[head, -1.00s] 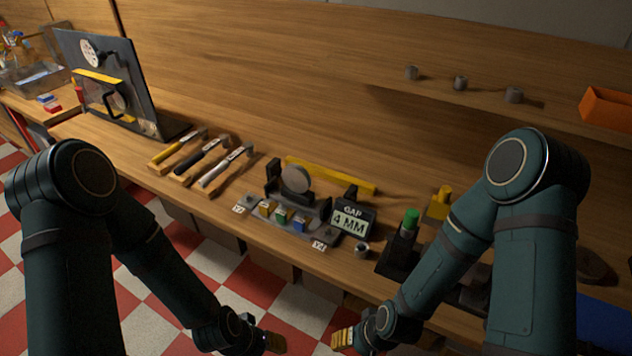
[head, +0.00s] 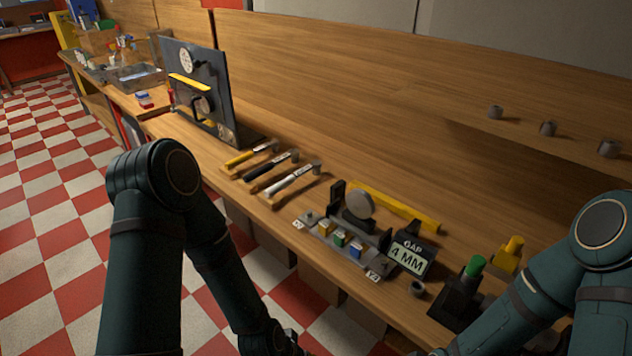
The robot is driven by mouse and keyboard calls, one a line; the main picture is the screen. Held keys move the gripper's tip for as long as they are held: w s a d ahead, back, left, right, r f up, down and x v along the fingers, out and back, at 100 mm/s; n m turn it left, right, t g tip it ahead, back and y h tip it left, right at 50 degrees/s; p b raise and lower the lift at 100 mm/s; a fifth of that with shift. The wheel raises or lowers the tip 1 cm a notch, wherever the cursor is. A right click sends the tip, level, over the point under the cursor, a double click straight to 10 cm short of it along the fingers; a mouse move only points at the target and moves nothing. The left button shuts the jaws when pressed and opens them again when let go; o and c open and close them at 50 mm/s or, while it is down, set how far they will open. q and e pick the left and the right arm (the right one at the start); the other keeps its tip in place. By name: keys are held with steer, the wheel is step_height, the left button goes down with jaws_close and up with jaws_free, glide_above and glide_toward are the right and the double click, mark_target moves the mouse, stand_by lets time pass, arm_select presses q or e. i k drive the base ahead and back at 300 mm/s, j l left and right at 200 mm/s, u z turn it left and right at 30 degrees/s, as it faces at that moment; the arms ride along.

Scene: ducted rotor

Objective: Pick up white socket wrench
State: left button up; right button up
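The white socket wrench (head: 292,178) lies on the wooden bench, the rightmost of three similar tools side by side. Its white handle points toward the bench's front edge and its grey socket head toward the back. Nothing covers it. My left gripper (head: 297,345) is at the bottom edge of the head view, low in front of the bench and apart from the wrench. It is mostly cut off, so its fingers cannot be made out. My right arm comes in from the right, and its gripper is below the picture's edge.
A black-handled tool (head: 271,165) and a yellow-handled tool (head: 249,154) lie left of the wrench. A dark upright panel (head: 215,110) stands behind them. The rotor fixture (head: 345,235) and the gap display (head: 411,257) stand to the right. Bare bench surrounds the tools.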

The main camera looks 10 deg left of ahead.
mark_target(315, 165)
steer(key=z, duration=1.55)
steer(key=u, duration=2.05)
steer(key=z, duration=1.1)
steer(key=j+z, duration=0.55)
steer(key=z, duration=0.15)
steer(key=j+z, duration=0.4)
steer(key=i+l, duration=0.05)
steer(key=l, duration=0.05)
